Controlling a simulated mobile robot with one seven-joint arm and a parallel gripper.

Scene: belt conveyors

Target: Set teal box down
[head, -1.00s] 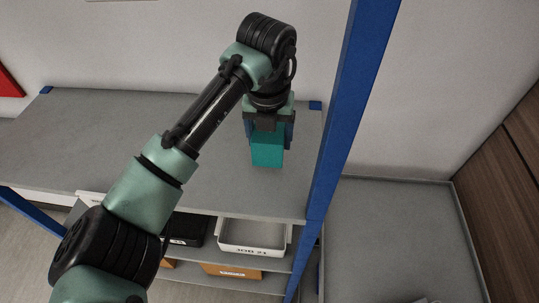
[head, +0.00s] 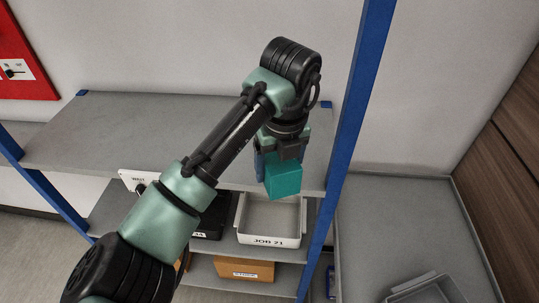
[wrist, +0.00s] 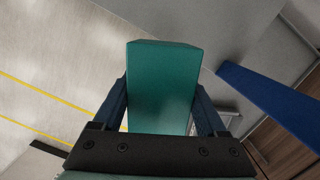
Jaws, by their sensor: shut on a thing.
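The teal box (head: 284,181) is held in my gripper (head: 276,165), in front of the shelf's top board in the head view. The gripper is shut on it, with a finger on each side. In the wrist view the teal box (wrist: 162,85) fills the middle between the two fingers of my gripper (wrist: 162,108). Floor shows to the left of the box there, and the grey top board shows behind its upper right. The head view does not show the box touching any surface.
The grey top board (head: 120,130) is bare. Below it are a grey-white tray marked JOB 21 (head: 269,241), a black bin (head: 208,234) and an orange-brown box (head: 243,268). A blue post (head: 350,115) stands close right of my gripper. A grey surface (head: 400,225) lies beyond it.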

